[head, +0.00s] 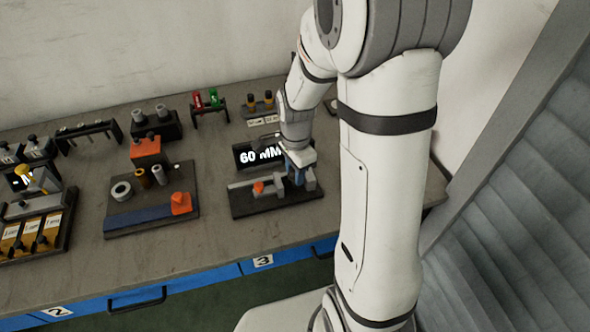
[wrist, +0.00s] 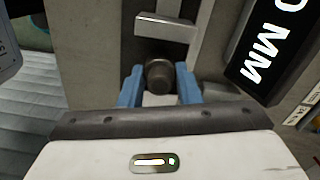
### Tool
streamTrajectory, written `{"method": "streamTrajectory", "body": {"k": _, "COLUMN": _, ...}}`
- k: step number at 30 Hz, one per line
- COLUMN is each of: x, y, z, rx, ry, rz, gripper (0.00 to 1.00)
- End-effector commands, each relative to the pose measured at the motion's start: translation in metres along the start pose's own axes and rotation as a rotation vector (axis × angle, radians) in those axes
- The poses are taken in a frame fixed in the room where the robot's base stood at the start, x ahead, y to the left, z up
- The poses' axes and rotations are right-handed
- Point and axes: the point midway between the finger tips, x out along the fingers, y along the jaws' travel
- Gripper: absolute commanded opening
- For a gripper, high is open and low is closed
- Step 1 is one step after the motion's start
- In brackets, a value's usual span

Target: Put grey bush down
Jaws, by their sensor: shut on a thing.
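My gripper (wrist: 159,80) has its two blue fingers shut on a dark grey round bush (wrist: 158,74), seen nearly end-on in the wrist view. In the head view my gripper (head: 298,168) is low over the right part of a dark measuring station (head: 280,206), in front of its "60 MM" display (head: 259,154). The bush is hard to make out there. In the wrist view a pale metal jaw block (wrist: 165,28) lies just beyond the bush, with a small gap. I cannot tell whether the bush touches the station.
Left of the station is a dark plate (head: 150,212) with a ring, small bushes and orange parts. Bare bench lies between plate and station.

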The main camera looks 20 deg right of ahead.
Motion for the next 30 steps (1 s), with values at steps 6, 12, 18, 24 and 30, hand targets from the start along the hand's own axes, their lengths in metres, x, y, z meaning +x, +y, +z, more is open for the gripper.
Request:
{"method": "streamTrajectory", "body": {"k": 6, "x": 0.0, "y": 0.0, "z": -0.001, "rx": 0.001, "ry": 0.0, "rz": -0.002, "gripper": 0.04}}
{"method": "streamTrajectory", "body": {"k": 12, "x": 0.003, "y": 0.0, "z": -0.001, "rx": 0.002, "ry": 0.0, "rz": -0.002, "gripper": 0.36}}
{"method": "streamTrajectory", "body": {"k": 18, "x": 0.002, "y": 0.0, "z": -0.001, "rx": 0.002, "ry": 0.0, "rz": -0.001, "gripper": 0.52}}
{"method": "streamTrajectory", "body": {"k": 24, "x": 0.002, "y": 0.0, "z": -0.001, "rx": 0.003, "ry": 0.0, "rz": -0.001, "gripper": 0.52}}
{"method": "streamTrajectory", "body": {"k": 30, "x": -0.012, "y": -0.001, "z": -0.002, "rx": 0.003, "ry": 0.002, "rz": -0.006, "gripper": 0.52}}
